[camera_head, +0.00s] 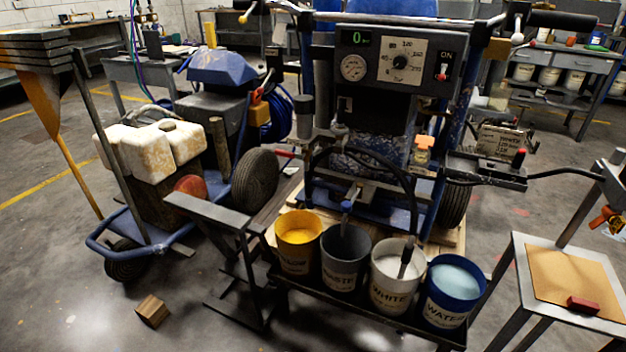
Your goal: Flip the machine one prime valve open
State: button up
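The line striper (385,180) stands in the middle, facing me. Its control panel (400,62) has a green lit display, a round gauge, a dial and a switch marked ON. Small fittings show on its front: an orange knob-like part (424,142), a red-handled lever (284,153) at its left side and a blue fitting (347,207) low above the buckets. I cannot tell which of these is the prime valve, nor whether it is open or closed. A black hose (405,185) hangs down the front. My gripper is not in view.
A row of yellow (298,242), waste (345,258), white (396,276) and water (452,291) buckets stands in front of the machine. A second cart (160,150) is at left. A wooden block (152,311) lies on the floor. A small table (575,275) stands at right.

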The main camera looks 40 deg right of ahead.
aim_at(288, 155)
jog(key=i+j, duration=0.2)
jog(key=i, duration=0.25)
jog(key=i+j, duration=0.25)
jog(key=i, duration=0.15)
jog(key=i+j, duration=0.2)
jog(key=i, duration=0.25)
